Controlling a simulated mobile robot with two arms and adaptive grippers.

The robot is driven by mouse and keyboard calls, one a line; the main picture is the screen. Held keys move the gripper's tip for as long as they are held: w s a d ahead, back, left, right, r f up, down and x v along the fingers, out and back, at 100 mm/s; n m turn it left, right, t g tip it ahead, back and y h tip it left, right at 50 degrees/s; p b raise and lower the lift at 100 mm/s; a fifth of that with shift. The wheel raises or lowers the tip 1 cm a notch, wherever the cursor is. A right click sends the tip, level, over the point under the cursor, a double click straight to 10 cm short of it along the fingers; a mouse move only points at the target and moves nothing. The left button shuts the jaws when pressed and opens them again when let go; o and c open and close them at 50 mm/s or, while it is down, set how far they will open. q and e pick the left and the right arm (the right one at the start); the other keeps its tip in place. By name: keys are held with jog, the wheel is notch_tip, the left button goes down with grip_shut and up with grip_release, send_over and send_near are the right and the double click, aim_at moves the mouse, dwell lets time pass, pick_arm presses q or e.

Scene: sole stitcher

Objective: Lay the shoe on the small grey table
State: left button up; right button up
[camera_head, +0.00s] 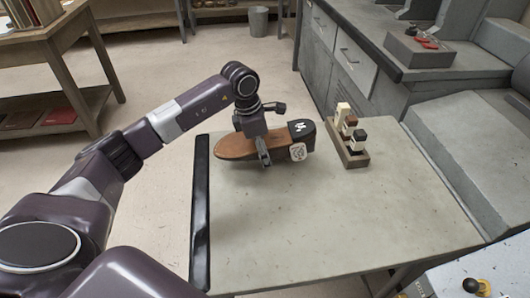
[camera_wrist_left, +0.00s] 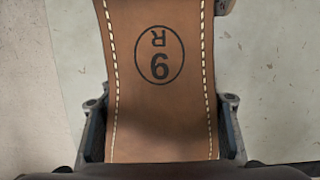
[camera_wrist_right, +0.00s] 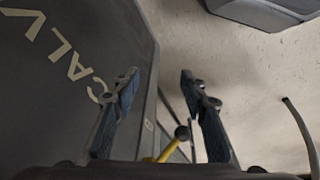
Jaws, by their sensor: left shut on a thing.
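The shoe (camera_head: 235,146) is held sole up over the far part of the small grey table (camera_head: 320,225). Its brown sole (camera_wrist_left: 155,95) shows white stitching and a circled 9 with an R. Its dark heel end (camera_head: 302,130) points right in the head view. My left gripper (camera_head: 265,160) is shut across the middle of the shoe, one finger on each side. I cannot tell whether the shoe touches the tabletop. My right gripper (camera_wrist_right: 160,100) is open and empty in the right wrist view. It is out of the head view.
A wooden rack (camera_head: 352,156) with several small blocks stands right of the shoe. A black strip (camera_head: 200,215) runs along the table's left edge. Grey machinery (camera_head: 475,135) stands at the right. The table's front and middle are clear. A dark panel (camera_wrist_right: 60,90) is beside my right gripper.

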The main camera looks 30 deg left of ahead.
jog(key=shift+r, duration=0.25)
pick_arm(q)
jog(key=shift+f, duration=0.1)
pick_arm(e)
jog(key=shift+s+d+r, duration=0.1)
jog(key=shift+s, duration=0.1)
pick_arm(q)
jog(key=shift+f, duration=0.1)
pick_arm(e)
jog(key=shift+w+r, duration=0.1)
jog(key=shift+r, duration=0.25)
pick_arm(q)
jog(key=shift+f, duration=0.15)
pick_arm(e)
jog(key=shift+r, duration=0.35)
pick_arm(q)
jog(key=shift+f+b, duration=0.1)
jog(key=shift+b, duration=0.2)
pick_arm(e)
jog(key=shift+w+r, duration=0.1)
jog(key=shift+r, duration=0.05)
pick_arm(q)
jog(key=shift+f, duration=0.1)
pick_arm(e)
jog(key=shift+r, duration=0.25)
